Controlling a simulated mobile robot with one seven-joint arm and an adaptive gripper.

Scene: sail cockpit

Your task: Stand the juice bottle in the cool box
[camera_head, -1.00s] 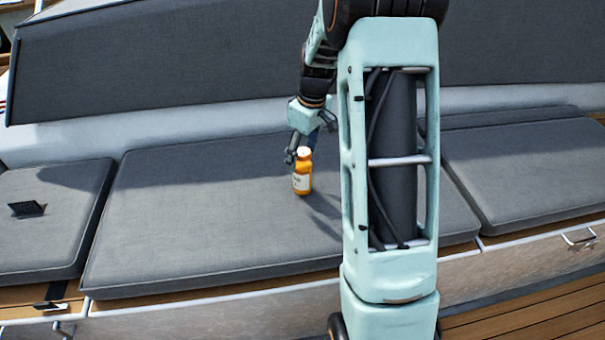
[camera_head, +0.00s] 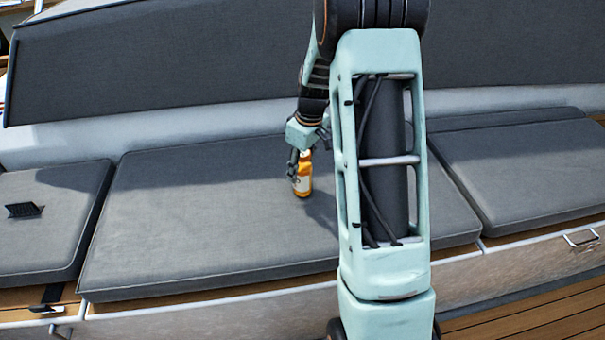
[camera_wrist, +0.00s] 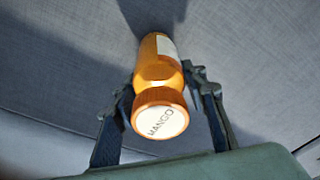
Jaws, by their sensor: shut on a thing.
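The juice bottle (camera_head: 302,183) is orange with a white label and stands upright, or nearly so, on the middle seat cushion in the head view. In the wrist view the bottle (camera_wrist: 158,72) shows its cap toward me, with "MANGO" on the white lid. My gripper (camera_head: 301,160) is around the bottle's upper part from above. In the wrist view the fingers of my gripper (camera_wrist: 160,95) are on both sides of the bottle, shut on it. I cannot tell whether its base touches the cushion. No cool box is in view.
The middle cushion (camera_head: 190,225) is mostly clear around the bottle. A tall backrest (camera_head: 170,60) runs behind it. A small black object (camera_head: 24,210) lies on the left cushion. A metal handle (camera_head: 580,238) is on the bench front at right. My arm hides part of the middle cushion.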

